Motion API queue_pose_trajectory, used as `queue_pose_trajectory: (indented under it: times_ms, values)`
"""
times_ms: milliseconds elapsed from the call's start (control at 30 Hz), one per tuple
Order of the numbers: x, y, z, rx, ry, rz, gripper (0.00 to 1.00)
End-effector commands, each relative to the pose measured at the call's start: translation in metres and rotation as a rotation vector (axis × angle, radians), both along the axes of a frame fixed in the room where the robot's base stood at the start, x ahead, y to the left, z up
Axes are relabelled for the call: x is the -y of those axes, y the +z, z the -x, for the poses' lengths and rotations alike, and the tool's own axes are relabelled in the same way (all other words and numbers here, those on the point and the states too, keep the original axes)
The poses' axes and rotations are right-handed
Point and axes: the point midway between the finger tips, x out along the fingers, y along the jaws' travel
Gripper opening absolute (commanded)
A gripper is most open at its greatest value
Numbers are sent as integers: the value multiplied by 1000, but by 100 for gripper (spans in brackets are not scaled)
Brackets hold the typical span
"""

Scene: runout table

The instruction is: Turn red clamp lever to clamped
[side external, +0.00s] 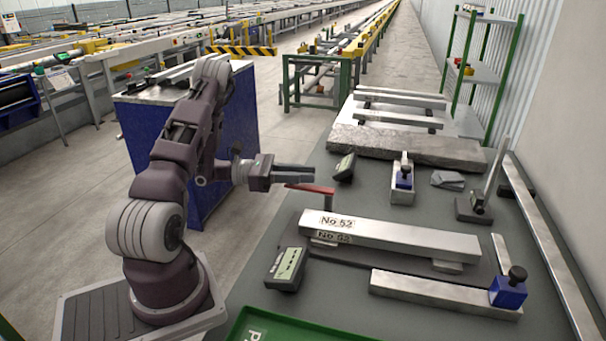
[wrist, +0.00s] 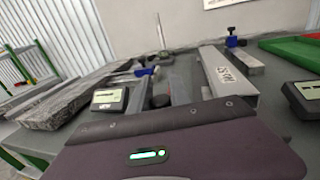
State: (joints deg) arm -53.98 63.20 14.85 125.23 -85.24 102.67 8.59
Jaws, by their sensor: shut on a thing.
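The red clamp lever (side external: 318,189) shows in the side external view as a flat red handle on a short upright post, beside the left end of the steel bar marked "No 52" (side external: 385,233). The lever lies level and points left, toward my arm. My gripper (side external: 308,175) reaches in from the left with its jaws shut on the lever's free end; the fingers partly hide the grip.
A digital readout (side external: 287,269) lies in front of the bar, and another (side external: 344,168) stands behind the lever. A green tray (side external: 262,325) is at the front edge. Steel blocks and a blue-based stop (side external: 508,292) stand at right.

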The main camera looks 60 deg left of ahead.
Motion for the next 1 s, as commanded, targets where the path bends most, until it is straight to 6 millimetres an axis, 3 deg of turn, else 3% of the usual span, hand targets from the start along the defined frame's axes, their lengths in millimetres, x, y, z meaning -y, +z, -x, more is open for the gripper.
queue_pose_trajectory:
  times_ms: [867,1000]
  values:
    - [-1,0,0,1,5,1,0]
    - [3,1,5,3,91,7,0]
